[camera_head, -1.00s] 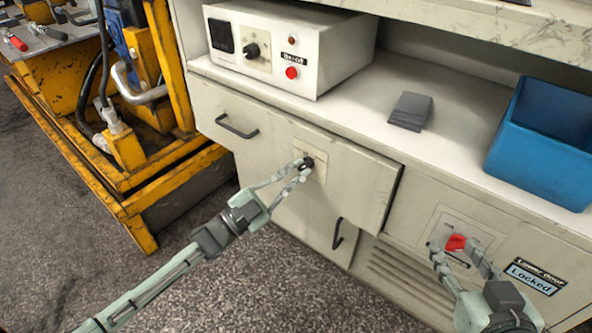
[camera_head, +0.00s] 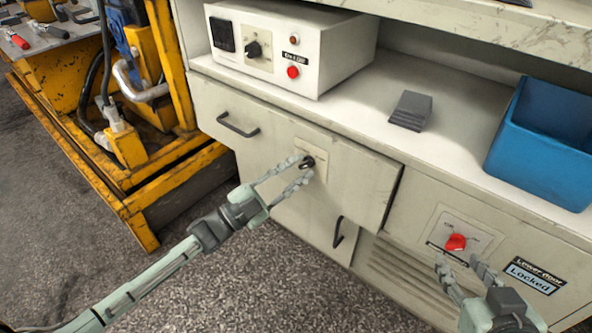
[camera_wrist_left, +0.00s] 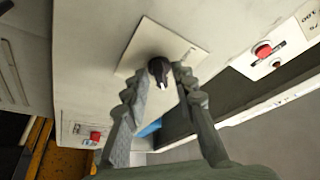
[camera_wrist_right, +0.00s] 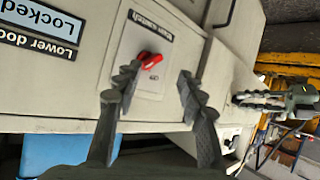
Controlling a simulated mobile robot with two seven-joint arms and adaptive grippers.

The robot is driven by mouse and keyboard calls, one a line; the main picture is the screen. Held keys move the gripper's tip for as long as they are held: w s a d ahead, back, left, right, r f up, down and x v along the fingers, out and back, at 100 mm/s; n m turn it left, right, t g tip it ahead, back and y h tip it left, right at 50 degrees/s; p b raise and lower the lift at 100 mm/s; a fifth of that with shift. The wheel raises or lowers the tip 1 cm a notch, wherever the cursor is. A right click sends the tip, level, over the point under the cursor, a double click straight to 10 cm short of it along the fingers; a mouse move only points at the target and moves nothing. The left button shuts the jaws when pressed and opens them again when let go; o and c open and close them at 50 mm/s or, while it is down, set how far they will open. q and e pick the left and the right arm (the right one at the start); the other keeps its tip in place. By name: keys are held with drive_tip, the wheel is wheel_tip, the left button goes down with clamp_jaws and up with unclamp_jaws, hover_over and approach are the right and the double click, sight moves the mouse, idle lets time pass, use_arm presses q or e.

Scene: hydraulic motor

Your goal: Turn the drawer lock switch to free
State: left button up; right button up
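A small black knob (camera_head: 307,162) sits on a pale square plate on the front of the beige drawer (camera_head: 350,183). My left gripper (camera_head: 301,169) is open, with its fingertips close in front of the knob. In the left wrist view the black knob (camera_wrist_left: 159,70) shows between the spread fingertips, and whether a finger touches it I cannot tell. A red switch (camera_head: 456,242) sits on another plate at the lower right. My right gripper (camera_head: 461,266) is open and empty, just below and in front of it.
A label reading "Lower door Locked" (camera_head: 535,275) is right of the red switch. A control box (camera_head: 290,50), a grey stack (camera_head: 411,110) and a blue bin (camera_head: 545,140) stand on the counter. Yellow machinery (camera_head: 150,190) is at the left, with open floor in front.

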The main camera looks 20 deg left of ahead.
use_arm(q)
drive_tip(key=shift+s, duration=0.1)
drive_tip(key=v, duration=1.2)
idle(0.4)
